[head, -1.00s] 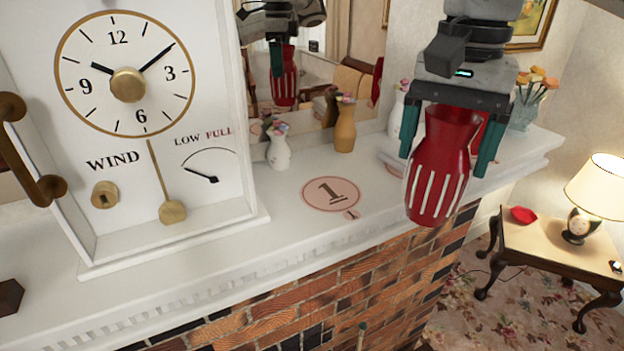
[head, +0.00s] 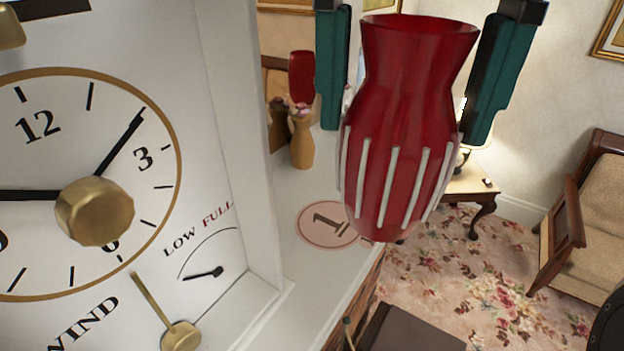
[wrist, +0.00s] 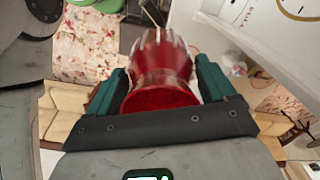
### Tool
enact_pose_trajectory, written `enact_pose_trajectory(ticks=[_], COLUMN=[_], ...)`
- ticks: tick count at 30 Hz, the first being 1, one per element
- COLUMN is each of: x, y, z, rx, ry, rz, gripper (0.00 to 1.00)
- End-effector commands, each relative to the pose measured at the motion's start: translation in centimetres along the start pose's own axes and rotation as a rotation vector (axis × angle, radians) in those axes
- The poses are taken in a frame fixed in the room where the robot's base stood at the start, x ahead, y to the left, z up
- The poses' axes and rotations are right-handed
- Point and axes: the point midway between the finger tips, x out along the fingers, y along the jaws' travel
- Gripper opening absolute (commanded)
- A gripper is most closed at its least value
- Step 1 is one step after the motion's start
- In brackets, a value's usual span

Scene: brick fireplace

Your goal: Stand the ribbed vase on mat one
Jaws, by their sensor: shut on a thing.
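The ribbed vase (head: 408,120) is deep red with white ribs on its lower body. It hangs upright in my gripper (head: 408,85), whose green fingers stand on either side of its upper part. In the wrist view the vase (wrist: 160,80) lies between the two fingers (wrist: 160,92). Mat one (head: 318,226) is a pink disc marked 1 on the white mantel. The vase appears in front of the mat's right side in the head view and hides part of it. How high the vase is above the mantel I cannot tell.
A large white clock (head: 230,130) stands on the mantel at left, close to the mat. A tan vase (head: 301,140) with flowers is behind the mat. The mantel (head: 305,280) is narrow here. A side table (head: 470,185) and an armchair (head: 580,220) stand beyond on the carpet.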

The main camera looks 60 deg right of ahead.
Motion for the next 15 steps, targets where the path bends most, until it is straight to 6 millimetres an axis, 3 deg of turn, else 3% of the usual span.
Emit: enact_pose_trajectory(ticks=[10, 15], x=[3.4, 7.0], y=[-3.5, -4.5], z=[-6.7, -8.8], rx=[0.000, 0.000], ry=[-0.005, -0.003], rz=[0.000, 0.000], gripper=[0.35, 0.35])
